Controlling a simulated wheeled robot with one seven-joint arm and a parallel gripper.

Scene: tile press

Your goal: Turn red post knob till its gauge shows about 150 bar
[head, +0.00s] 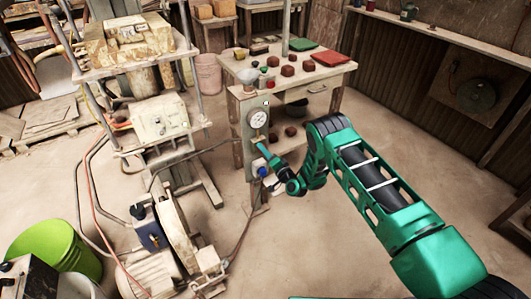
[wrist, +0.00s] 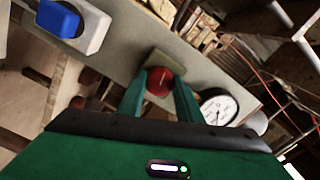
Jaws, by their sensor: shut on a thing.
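The red post knob (wrist: 158,84) sits on a pale plate on the post (wrist: 115,60). My gripper (wrist: 160,96) is shut on the knob, one green finger on each side of it. The gauge (wrist: 217,107) with a white round face is right beside the knob; its needle is too small to read. In the head view the gauge (head: 258,118) is on the upper part of the post, and my gripper (head: 258,146) is at the post just below it. The knob is hidden there behind my gripper.
A blue switch (head: 263,171) is on the post below my gripper. The workbench (head: 290,84) with red blocks stands behind, the press machine (head: 160,120) to the left. Hoses lie on the floor between press and post.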

